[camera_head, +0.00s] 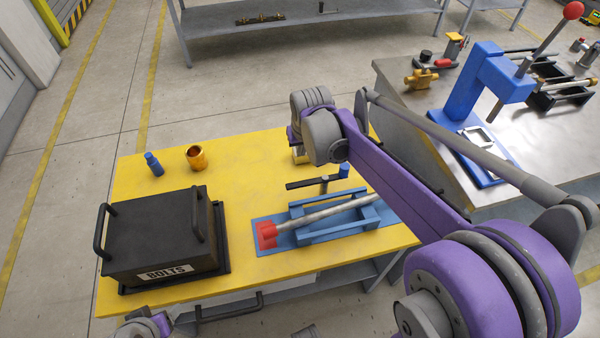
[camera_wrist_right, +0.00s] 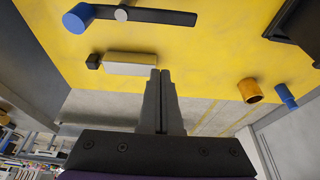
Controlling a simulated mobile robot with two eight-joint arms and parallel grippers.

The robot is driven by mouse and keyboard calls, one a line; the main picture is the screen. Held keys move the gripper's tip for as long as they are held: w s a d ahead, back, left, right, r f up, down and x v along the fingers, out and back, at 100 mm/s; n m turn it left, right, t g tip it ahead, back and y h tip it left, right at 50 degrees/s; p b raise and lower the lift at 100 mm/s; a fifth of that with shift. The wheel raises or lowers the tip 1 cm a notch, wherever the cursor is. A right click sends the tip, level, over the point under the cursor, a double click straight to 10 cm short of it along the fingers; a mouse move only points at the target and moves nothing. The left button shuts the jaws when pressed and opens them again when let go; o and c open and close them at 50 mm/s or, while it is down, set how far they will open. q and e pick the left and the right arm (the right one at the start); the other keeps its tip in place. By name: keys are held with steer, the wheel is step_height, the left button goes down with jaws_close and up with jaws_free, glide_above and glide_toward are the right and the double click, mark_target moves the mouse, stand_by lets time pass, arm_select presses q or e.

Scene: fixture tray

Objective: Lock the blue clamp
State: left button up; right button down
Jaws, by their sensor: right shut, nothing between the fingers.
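The blue clamp (camera_head: 289,232) lies on the yellow table as a blue frame on a blue base, with a grey rod ending in red tips across it. Its black lever bar (camera_head: 306,183) has a blue knob (camera_head: 344,170) at its right end. In the right wrist view, the lever (camera_wrist_right: 155,17) runs across the top with the knob (camera_wrist_right: 78,18) at left. My right gripper (camera_wrist_right: 160,71) is shut and empty, its fingertips above the table near a pale block and apart from the lever. In the head view, its fingers are hidden behind my wrist. My left gripper's fingers do not show.
A black BOLTS box (camera_head: 160,236) stands on the table's left side. Behind it are a blue bottle (camera_head: 154,164) and a copper cup (camera_head: 196,158). The pale block (camera_wrist_right: 130,63) lies close to my fingertips. A grey workbench (camera_head: 410,95) with another blue fixture stands at right.

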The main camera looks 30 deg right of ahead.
steer(key=a+x, duration=0.1)
steer(key=x, duration=0.9)
steer(key=s, duration=0.3)
steer(key=shift+s, duration=0.4)
